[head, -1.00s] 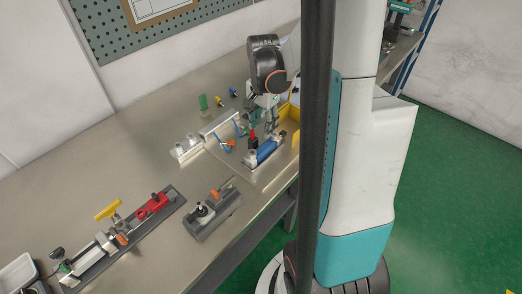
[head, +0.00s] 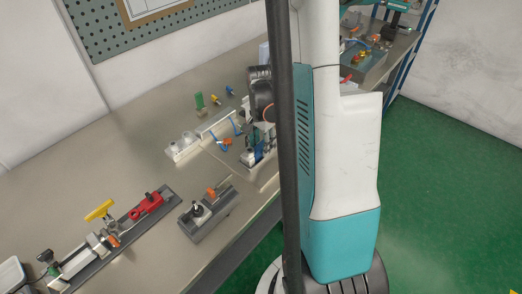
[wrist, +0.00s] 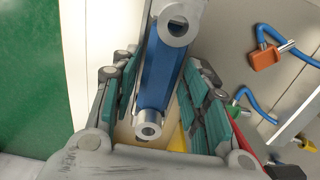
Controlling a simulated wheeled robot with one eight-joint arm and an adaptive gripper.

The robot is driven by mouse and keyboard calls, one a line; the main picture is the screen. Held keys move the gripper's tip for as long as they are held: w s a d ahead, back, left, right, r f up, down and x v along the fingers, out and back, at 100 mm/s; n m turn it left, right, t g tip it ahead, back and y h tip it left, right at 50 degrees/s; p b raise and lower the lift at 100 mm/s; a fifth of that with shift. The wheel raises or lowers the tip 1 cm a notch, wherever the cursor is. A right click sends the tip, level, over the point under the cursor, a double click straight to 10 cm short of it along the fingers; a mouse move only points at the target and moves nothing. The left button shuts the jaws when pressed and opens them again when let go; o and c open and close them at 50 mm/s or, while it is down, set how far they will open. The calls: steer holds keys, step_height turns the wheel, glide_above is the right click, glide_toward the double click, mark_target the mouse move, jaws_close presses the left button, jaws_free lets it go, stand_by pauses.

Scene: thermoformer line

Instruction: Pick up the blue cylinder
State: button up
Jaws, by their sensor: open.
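The blue cylinder (wrist: 162,72) has silver end fittings and runs lengthwise through the wrist view. In the head view a small part of it (head: 260,153) shows beside my gripper, and the rest is hidden. My gripper (wrist: 160,98) is open. Its green-padded fingers stand on either side of the cylinder, with a gap visible at least on the right. In the head view my gripper (head: 262,132) is low over the cylinder, partly hidden by the dark post.
An orange padlock with a blue shackle (wrist: 266,56) lies right of the cylinder. A white block fixture (head: 184,147), a grey fixture (head: 208,212) and a red clamp (head: 147,203) are on the bench. The bench middle (head: 120,150) is clear.

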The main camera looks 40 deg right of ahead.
steer(key=shift+r, duration=0.1)
jaws_close()
